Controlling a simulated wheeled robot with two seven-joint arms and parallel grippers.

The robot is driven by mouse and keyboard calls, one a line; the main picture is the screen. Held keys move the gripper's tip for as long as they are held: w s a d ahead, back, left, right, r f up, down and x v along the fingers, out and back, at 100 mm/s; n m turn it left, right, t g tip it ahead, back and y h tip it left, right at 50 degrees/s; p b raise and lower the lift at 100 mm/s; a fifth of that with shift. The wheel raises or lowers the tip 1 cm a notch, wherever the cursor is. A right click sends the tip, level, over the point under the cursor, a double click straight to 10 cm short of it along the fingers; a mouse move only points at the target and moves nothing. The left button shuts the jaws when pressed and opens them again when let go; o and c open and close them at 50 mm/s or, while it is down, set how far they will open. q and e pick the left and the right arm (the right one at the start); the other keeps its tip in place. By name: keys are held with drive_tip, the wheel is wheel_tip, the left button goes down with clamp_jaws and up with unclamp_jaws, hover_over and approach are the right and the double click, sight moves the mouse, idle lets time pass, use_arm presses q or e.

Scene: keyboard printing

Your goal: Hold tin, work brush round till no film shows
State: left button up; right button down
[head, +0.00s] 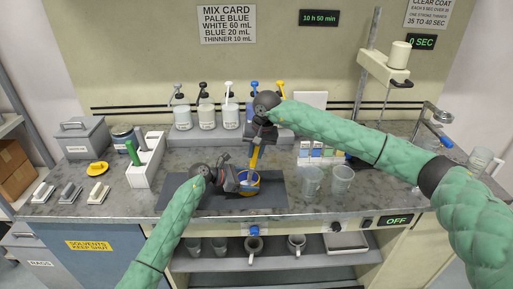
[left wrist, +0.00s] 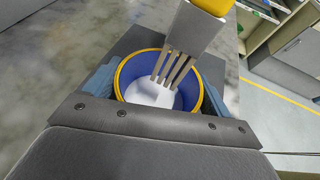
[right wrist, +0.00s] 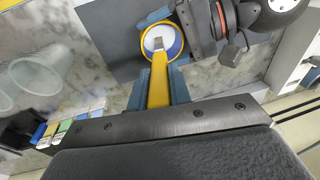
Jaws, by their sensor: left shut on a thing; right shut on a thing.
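The tin (head: 249,190) stands on the dark mat at the bench's front middle; it has a yellow rim and a blue inside with white liquid in the bottom. My left gripper (head: 237,182) is shut on the tin from the left, with its fingers on both sides in the left wrist view (left wrist: 158,95). My right gripper (head: 259,136) is above the tin, shut on the yellow handle of the brush (right wrist: 159,82). Some blue shows on the inner wall above the white.
Two clear cups (head: 312,181) stand right of the mat (head: 185,190). Pump bottles (head: 206,116) line the back. A white rack (head: 146,160) with a green-handled tool stands at left. A stand (head: 387,62) rises at the back right.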

sight(252, 167)
drive_tip(key=shift+x, duration=2.25)
drive_tip(key=shift+s, duration=0.1)
